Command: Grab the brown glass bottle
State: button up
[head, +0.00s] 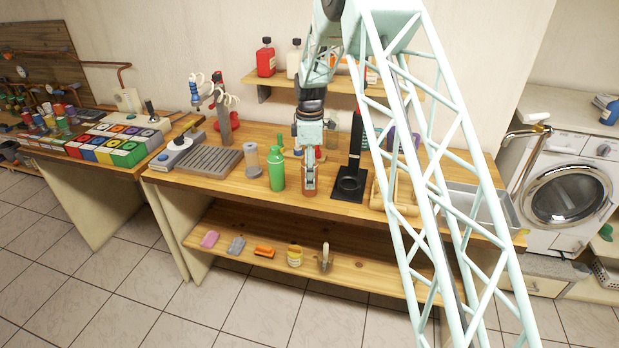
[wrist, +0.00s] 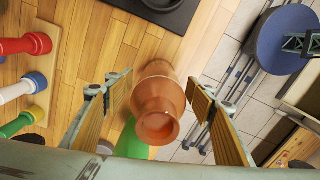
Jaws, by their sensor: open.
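The brown glass bottle (head: 309,188) stands on the wooden workbench, directly below my gripper (head: 310,165) in the head view. In the wrist view the brown bottle (wrist: 157,85) shows from above, its round mouth facing the camera. My gripper (wrist: 159,88) is open, with one wood-coloured finger pad on each side of the bottle. A gap shows between each pad and the bottle, and nothing is held. The bottle's lower part is partly hidden by its own neck and shoulder in the wrist view.
A green bottle (head: 276,170) stands close to the left of the brown one. A black stand (head: 350,183) is to the right on the workbench (head: 235,187). A grey ribbed block (head: 208,163) lies further left. A lower shelf (head: 225,247) holds several small items.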

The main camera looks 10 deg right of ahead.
jog(key=shift+w+a+f, duration=0.1)
jog(key=shift+f, duration=2.5)
jog(key=c, duration=1.1)
jog(key=shift+o, duration=0.2)
jog(key=shift+r, duration=0.15)
jog(key=shift+r, duration=1.7)
jog(key=s+d+r, duration=0.1)
jog(key=s, duration=1.5)
jog(key=shift+d+r+b, duration=0.15)
jog(key=shift+d+b, duration=0.05)
jog(key=shift+b, duration=0.1)
